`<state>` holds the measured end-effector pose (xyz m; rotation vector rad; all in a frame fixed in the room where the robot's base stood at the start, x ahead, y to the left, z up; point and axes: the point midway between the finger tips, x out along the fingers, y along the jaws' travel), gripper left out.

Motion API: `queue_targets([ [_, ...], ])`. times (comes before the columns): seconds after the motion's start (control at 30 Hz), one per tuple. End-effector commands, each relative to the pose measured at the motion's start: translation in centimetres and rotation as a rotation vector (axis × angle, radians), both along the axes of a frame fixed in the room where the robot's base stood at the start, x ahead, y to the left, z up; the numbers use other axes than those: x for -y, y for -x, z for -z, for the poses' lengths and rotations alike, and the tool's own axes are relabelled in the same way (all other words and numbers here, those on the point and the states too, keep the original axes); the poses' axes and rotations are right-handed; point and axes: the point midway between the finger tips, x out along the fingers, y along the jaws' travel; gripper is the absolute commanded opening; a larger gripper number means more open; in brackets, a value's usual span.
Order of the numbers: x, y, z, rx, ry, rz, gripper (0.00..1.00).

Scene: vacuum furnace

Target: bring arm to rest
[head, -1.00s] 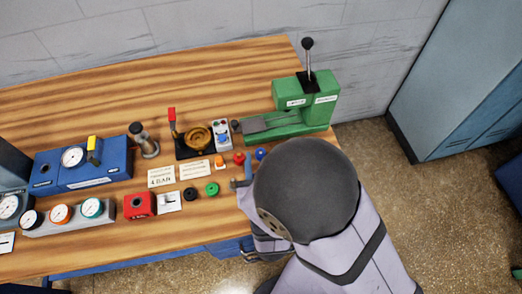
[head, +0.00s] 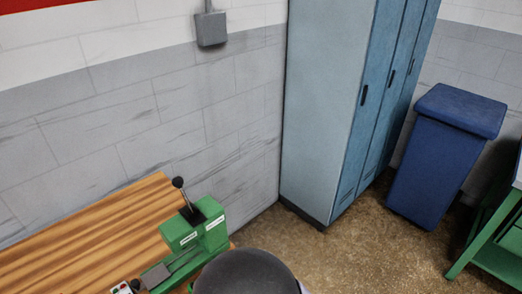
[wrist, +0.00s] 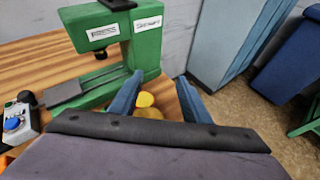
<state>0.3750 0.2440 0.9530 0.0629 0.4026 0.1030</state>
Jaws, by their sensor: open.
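My gripper (wrist: 158,79) shows in the wrist view as two blue fingers standing apart, so it is open. A rounded yellow thing (wrist: 146,101) shows between the fingers, low and nearer the left one; I cannot tell how far below them it lies. The fingers are over the right end of the wooden table, right of the green press (wrist: 147,47). In the head view only a dark round part of my arm shows at the bottom edge, and the gripper is hidden.
The press (head: 200,232) stands on the wooden table (head: 100,235), its lever upright. A control box with a blue button (wrist: 18,120) is left of it. Lockers (head: 325,110), a blue bin (head: 440,155) and a green-framed stand (head: 490,240) are to the right. Floor between is clear.

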Motion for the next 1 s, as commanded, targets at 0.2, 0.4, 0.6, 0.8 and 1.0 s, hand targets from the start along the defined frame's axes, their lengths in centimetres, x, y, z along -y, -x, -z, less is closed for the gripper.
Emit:
queue_targets([
  [0.2, 14.2, -2.5, -5.1, -0.064, -0.154, 0.614, 0.43],
  [0.4, 24.8, 1.8, -7.5, -0.138, -0.390, 1.223, 0.43],
  [0.6, 28.6, 8.0, -9.3, -0.196, -0.722, 1.783, 0.43],
  [0.8, 27.3, 11.1, -11.5, -0.218, -1.145, 2.249, 0.43],
  [1.0, 25.3, 10.6, -14.0, -0.203, -1.526, 2.523, 0.43],
])
